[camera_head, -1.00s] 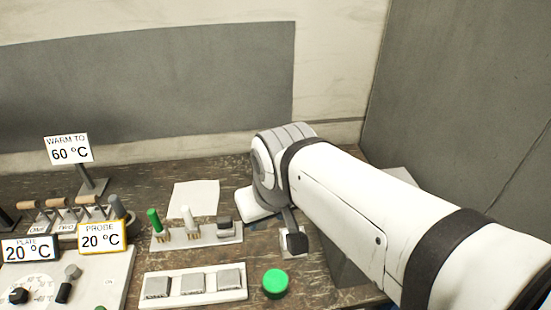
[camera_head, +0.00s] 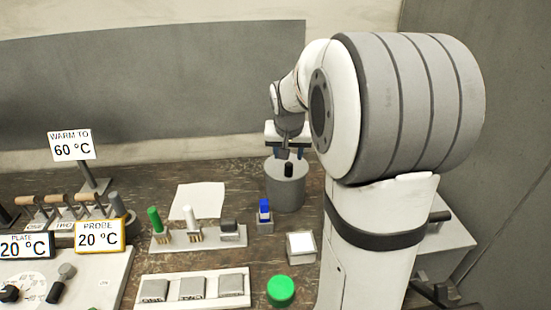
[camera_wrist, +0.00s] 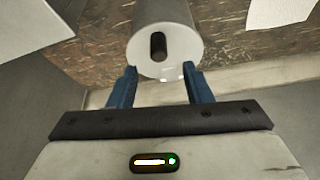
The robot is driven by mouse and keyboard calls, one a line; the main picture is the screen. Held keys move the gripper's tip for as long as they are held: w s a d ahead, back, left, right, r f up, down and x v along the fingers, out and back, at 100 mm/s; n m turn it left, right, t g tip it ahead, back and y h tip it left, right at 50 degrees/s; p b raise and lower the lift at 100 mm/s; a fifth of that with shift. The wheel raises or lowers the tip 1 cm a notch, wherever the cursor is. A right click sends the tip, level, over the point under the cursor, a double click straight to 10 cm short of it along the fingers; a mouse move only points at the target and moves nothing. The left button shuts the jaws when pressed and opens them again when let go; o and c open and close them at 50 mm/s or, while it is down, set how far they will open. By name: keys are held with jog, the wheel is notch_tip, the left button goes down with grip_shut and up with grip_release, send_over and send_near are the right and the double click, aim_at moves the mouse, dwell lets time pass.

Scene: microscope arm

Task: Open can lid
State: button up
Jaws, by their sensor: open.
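The can (camera_head: 285,192) is a grey cylinder standing upright on the bench behind the small parts. Its lid (camera_head: 275,171) is on top with a black upright knob (camera_head: 289,170). My gripper (camera_head: 289,155) is open and empty, with blue fingers, just above or behind the knob in the head view. In the wrist view the can (camera_wrist: 178,17) and black knob (camera_wrist: 158,46) lie ahead of the open fingers (camera_wrist: 160,69). The fingers are apart from the knob. The exact height gap cannot be told.
A blue-capped item (camera_head: 264,212), a white-topped block (camera_head: 301,246) and a green button (camera_head: 281,291) stand in front of the can. A rack (camera_head: 200,238) with green and white handled pieces is to the left. Paper (camera_head: 199,200) lies flat near it.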

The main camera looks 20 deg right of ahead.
aim_at(289, 164)
jog(key=shift+w+d+f, duration=0.3)
jog(key=shift+w+f, duration=0.05)
jog(key=shift+f, duration=0.25)
jog(key=p+x, duration=0.1)
jog(key=x, duration=0.5)
jog(key=shift+w+d+f, duration=0.1)
jog(key=shift+w+f, duration=0.05)
jog(key=shift+f, duration=0.25)
jog(key=shift+c, duration=0.3)
